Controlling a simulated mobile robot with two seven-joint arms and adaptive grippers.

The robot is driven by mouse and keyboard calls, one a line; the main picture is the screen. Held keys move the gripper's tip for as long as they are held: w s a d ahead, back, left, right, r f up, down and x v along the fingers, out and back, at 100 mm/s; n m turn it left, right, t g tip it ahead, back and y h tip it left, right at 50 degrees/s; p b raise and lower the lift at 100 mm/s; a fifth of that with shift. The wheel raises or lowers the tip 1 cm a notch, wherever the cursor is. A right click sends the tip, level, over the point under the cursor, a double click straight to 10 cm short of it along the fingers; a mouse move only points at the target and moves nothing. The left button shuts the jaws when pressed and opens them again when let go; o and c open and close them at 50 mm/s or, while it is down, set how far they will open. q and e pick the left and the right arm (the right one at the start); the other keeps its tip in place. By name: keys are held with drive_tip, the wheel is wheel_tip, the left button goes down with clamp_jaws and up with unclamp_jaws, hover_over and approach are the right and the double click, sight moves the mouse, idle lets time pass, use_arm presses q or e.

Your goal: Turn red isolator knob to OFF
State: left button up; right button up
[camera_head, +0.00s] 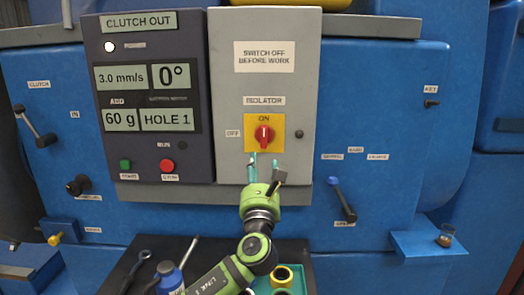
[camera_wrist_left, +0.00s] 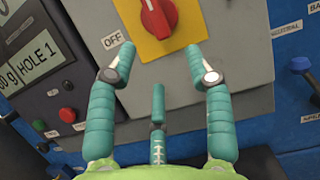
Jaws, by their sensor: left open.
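The red isolator knob (camera_head: 264,135) sits on a yellow plate (camera_head: 251,147) on the grey isolator box (camera_head: 297,70). Its pointer stands upright toward the ON label, with the OFF label (camera_head: 233,133) to the left. My left gripper (camera_head: 263,161) is just below the knob, pointing up at the box. In the left wrist view its teal fingers (camera_wrist_left: 164,62) are spread open and empty, short of the knob. My right gripper is out of view.
A dark display panel (camera_head: 150,150) with a green button (camera_head: 125,165) and a red button (camera_head: 167,165) is left of the box. A blue-handled lever (camera_head: 342,200) is at right. A dark tray below holds a teal holder, a bottle (camera_head: 169,277) and tools.

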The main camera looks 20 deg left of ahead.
sight(262, 146)
use_arm(q)
drive_tip(key=shift+m, duration=0.3)
drive_tip(key=p+x, duration=0.1)
drive_tip(key=x, duration=0.2)
drive_tip(key=r+p+x, duration=0.1)
drive_tip(key=x, duration=0.2)
drive_tip(key=shift+d+r+p, duration=0.1)
drive_tip(key=shift+p, duration=0.25)
drive_tip(key=shift+w+r, duration=0.1)
drive_tip(key=shift+w, duration=0.3)
clamp_jaws()
